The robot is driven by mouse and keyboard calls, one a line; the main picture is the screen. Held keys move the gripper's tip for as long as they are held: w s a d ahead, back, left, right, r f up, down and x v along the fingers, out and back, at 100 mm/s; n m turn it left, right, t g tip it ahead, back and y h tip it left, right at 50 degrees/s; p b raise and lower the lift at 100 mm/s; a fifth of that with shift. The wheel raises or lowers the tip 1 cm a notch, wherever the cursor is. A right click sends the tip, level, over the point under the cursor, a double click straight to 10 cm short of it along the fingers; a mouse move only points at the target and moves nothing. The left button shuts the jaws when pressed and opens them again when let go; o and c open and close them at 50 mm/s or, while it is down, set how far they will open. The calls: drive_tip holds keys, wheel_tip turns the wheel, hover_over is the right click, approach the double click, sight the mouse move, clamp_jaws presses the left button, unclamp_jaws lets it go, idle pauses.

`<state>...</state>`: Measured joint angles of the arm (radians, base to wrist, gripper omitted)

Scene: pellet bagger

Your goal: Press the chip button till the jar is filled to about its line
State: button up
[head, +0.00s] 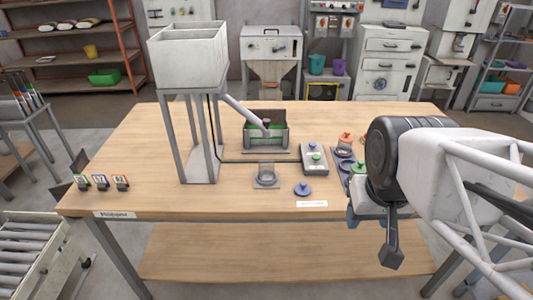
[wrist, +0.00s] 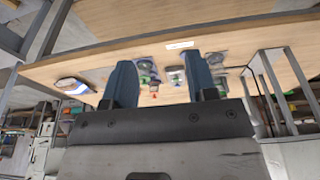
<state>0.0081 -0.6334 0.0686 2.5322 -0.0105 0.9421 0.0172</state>
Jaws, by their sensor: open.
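A tall white hopper (head: 186,62) on a grey stand has a chute (head: 243,114) slanting down to the right. My gripper (wrist: 160,60) is open and empty, at the table's right front, apart from box and jar.
A blue-purple knobbed lid (head: 302,189) lies right of the jar. Orange (head: 346,139) and green knobbed pieces stand beyond the box, partly behind my arm. Several small tags (head: 100,182) stand at left.

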idle(0.3)
drive_tip(key=c, duration=0.5)
drive_tip(key=shift+w+r, duration=0.25)
drive_tip(key=shift+w, duration=0.25)
clamp_jaws()
drive_tip(key=w+r+g, duration=0.1)
drive_tip(key=w+r, duration=0.1)
drive_tip(key=w, duration=1.1)
drive_tip(key=w+r, duration=0.2)
drive_tip(key=w, duration=1.1)
drive_tip(key=w+f, duration=0.3)
drive_tip(key=w, duration=0.6)
drive_tip(key=w+f+g, duration=0.1)
drive_tip(key=w+f, duration=0.3)
drive_tip(key=w, duration=0.5)
drive_tip(key=w+f+g, duration=0.1)
drive_tip(key=w+f, duration=0.3)
drive_tip(key=w, duration=0.6)
drive_tip(key=shift+a, duration=0.2)
drive_tip(key=shift+f, duration=0.1)
